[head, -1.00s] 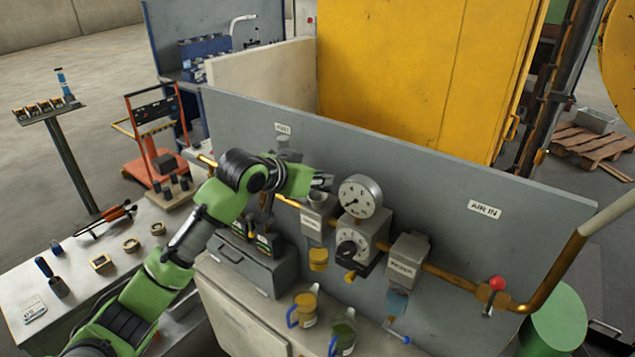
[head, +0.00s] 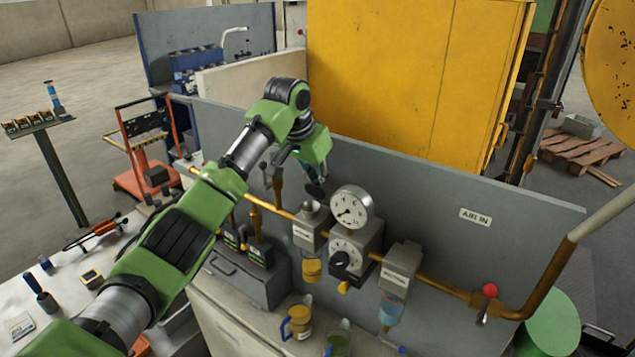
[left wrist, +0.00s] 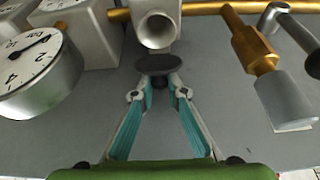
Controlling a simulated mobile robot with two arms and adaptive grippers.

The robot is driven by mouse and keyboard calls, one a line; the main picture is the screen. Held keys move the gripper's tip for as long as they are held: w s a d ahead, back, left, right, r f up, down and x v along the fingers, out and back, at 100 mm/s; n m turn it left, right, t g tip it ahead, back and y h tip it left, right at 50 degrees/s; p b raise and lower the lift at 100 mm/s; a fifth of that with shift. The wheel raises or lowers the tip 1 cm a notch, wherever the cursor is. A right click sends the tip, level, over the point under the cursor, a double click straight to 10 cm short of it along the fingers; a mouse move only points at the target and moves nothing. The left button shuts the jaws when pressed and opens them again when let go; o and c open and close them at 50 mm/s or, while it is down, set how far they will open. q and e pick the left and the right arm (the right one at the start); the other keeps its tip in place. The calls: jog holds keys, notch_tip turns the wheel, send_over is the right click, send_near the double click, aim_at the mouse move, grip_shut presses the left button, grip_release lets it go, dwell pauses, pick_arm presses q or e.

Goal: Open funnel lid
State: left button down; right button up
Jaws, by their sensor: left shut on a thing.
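The funnel (head: 311,213) is a small grey cup on top of a grey unit on the brass pipe. In the left wrist view its round mouth (left wrist: 157,30) shows open. The dark, flat, round lid (head: 315,188) is just above the funnel. In the left wrist view the lid (left wrist: 160,63) sits at my left gripper's fingertips, below the funnel mouth in the picture. My left gripper (left wrist: 161,85) is shut on the lid's small knob, which is mostly hidden by the fingertips. In the head view my left gripper (head: 305,172) is over the funnel, partly hidden by my wrist. My right gripper is out of view.
A pressure gauge (head: 352,207) stands close right of the funnel. Brass fittings (left wrist: 256,50) and the grey panel (head: 480,245) are close by.

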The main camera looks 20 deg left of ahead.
pick_arm(q)
jog(key=shift+w+f+g, duration=0.15)
jog(key=shift+g, duration=0.35)
dwell(0.3)
jog(key=c, duration=2)
grip_release()
jog(key=shift+w, duration=0.1)
jog(key=v, duration=1.2)
jog(key=shift+d, duration=0.2)
